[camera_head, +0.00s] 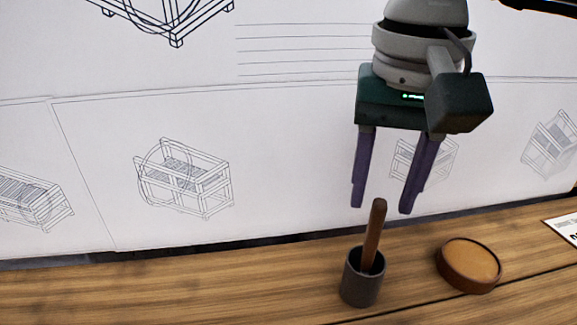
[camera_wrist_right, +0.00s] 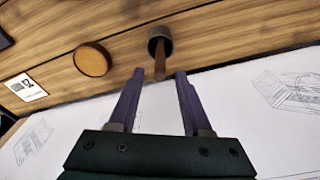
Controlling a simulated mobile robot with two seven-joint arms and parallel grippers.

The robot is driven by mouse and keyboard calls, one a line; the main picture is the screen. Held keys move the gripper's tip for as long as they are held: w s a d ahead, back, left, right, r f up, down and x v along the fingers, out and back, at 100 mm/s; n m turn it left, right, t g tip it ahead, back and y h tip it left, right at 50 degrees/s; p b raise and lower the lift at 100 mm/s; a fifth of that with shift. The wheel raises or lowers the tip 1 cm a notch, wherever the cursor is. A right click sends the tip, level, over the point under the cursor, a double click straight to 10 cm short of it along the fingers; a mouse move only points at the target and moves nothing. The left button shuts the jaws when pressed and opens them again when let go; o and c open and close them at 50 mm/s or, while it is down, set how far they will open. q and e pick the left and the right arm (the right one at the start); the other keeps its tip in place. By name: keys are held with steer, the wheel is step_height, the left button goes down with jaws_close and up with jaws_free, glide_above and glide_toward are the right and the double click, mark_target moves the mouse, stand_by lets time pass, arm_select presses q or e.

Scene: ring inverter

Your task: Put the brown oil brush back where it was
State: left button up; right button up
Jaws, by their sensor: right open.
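The brown oil brush (camera_head: 373,232) stands slightly tilted in a dark grey cup (camera_head: 362,285) on the wooden table, its handle pointing up. Its lower end is hidden inside the cup. My right gripper (camera_head: 382,210) is open, with its two purple fingers pointing down just above the top of the handle. In the right wrist view the brush handle (camera_wrist_right: 160,62) shows near the gap between the fingertips, and the cup (camera_wrist_right: 160,38) lies beyond it. Nothing is held between the fingers. My left gripper is not in view.
A round tan dish or lid (camera_head: 470,264) lies on the wooden table (camera_head: 200,292), right of the cup. A white printed card (camera_head: 566,230) lies at the right edge. White drawing panels (camera_head: 90,130) stand behind the table. The table left of the cup is clear.

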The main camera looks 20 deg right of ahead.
steer(key=r, duration=0.5)
steer(key=shift+s+a+r, duration=0.15)
steer(key=shift+s+a, duration=0.05)
steer(key=shift+s, duration=0.05)
